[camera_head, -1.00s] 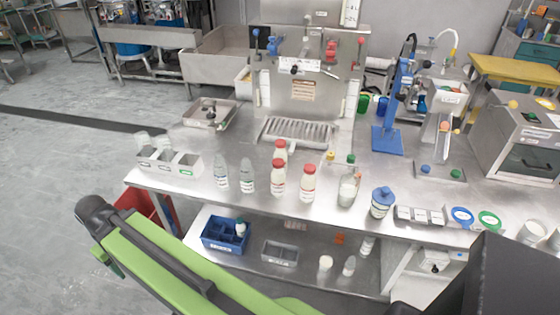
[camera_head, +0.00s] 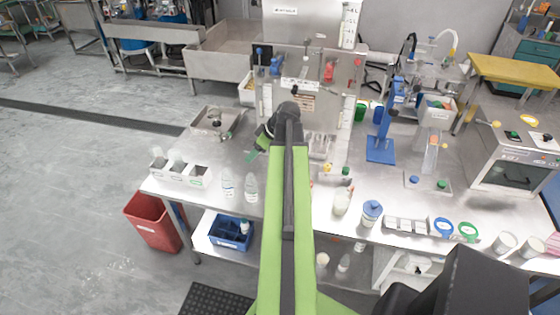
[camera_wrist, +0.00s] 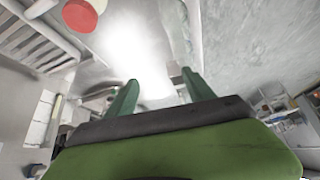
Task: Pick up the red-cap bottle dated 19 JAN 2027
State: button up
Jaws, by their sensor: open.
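My gripper (camera_head: 252,152) is over the steel bench at the end of my raised green arm. In the wrist view its two green fingers (camera_wrist: 160,90) are apart with nothing between them. A round red cap (camera_wrist: 80,15) shows at the top left of the wrist view, apart from the fingers. Its bottle is mostly out of frame and no date can be read. In the head view no red-cap bottle shows; my arm covers the middle of the bench where they stood.
Two clear bottles (camera_head: 228,184) stand left of my arm, beside a white divided bin (camera_head: 180,174). A metal tray (camera_head: 215,122) lies at the back left.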

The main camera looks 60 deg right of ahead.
jog(key=s+d+r+m+h+p, duration=0.2)
jog(key=s+d+r+m, duration=0.15)
jog(key=s+d, duration=0.75)
jog(key=shift+n, duration=0.25)
jog(key=w+f+b, duration=0.1)
jog(key=f+b, duration=0.2)
jog(key=w+a+f+b, duration=0.1)
jog(key=f+b, duration=0.2)
jog(key=w+f+b, duration=0.1)
jog(key=f+b, duration=0.3)
jog(key=shift+w+a, duration=0.25)
jog(key=shift+w, duration=0.1)
jog(key=shift+w+f+b, duration=0.25)
jog(key=shift+w+b, duration=0.05)
jog(key=shift+w+r, duration=0.1)
jog(key=b+x, duration=0.4)
jog(key=x, duration=0.1)
jog(key=shift+s+a+f, duration=0.2)
jog(key=shift+w, duration=0.15)
jog(key=shift+r, duration=0.15)
grip_shut()
